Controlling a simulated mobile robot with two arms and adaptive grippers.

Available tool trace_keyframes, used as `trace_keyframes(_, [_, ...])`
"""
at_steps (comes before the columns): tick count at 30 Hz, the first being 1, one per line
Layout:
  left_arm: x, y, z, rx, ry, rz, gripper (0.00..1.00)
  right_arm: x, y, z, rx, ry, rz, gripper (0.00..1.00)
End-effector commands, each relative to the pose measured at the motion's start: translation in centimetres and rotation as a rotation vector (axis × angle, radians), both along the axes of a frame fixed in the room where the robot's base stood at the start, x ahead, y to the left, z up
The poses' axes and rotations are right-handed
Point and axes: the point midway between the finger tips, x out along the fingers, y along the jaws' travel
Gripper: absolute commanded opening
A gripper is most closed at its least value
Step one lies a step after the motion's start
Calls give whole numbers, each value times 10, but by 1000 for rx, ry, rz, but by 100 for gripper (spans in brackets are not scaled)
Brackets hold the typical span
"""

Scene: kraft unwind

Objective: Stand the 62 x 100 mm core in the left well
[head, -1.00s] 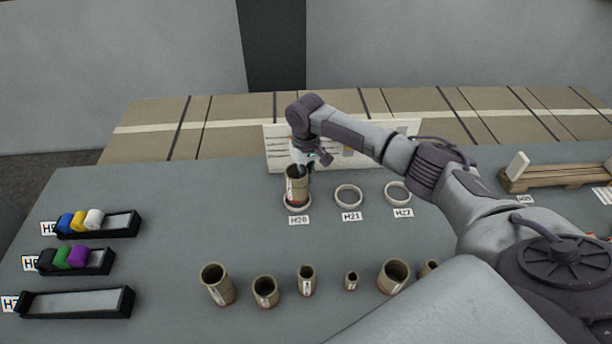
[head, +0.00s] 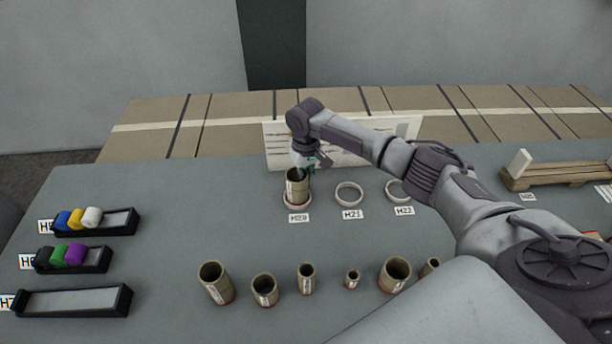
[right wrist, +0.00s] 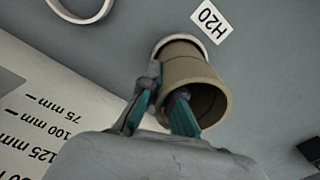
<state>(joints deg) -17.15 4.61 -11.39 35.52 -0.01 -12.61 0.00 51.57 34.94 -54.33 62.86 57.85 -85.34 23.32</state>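A tan cardboard core (head: 297,187) stands upright at the left well, a pale ring (head: 291,206) labelled H20. In the right wrist view the core (right wrist: 188,72) has its lower end at the ring (right wrist: 160,42), with its open mouth toward the camera. My right gripper (head: 304,168) is at the top of the core. In the right wrist view its fingers (right wrist: 167,85) straddle the core's wall, one outside and one inside the mouth. Whether both press on the wall is unclear. My left gripper is out of view.
Two empty rings, H21 (head: 349,182) and another (head: 388,190), lie to the right. Several cores, including a wide one (head: 216,283), stand along the front. A printed board (head: 277,150) stands close behind the wells. Black trays (head: 125,300) sit at left.

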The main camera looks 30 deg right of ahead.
Motion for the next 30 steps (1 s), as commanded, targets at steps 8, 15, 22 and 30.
trace_keyframes(8, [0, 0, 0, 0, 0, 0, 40, 0, 0, -2, 0, -1, 0, 0])
trace_keyframes(15, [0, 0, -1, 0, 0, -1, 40, 0, 0, -3, 0, 0, 0, 0])
trace_keyframes(22, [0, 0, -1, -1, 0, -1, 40, 0, 0, -6, 0, 0, 0, 0])
trace_keyframes(30, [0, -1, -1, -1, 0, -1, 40, 0, 0, -6, 0, 0, 0, 35])
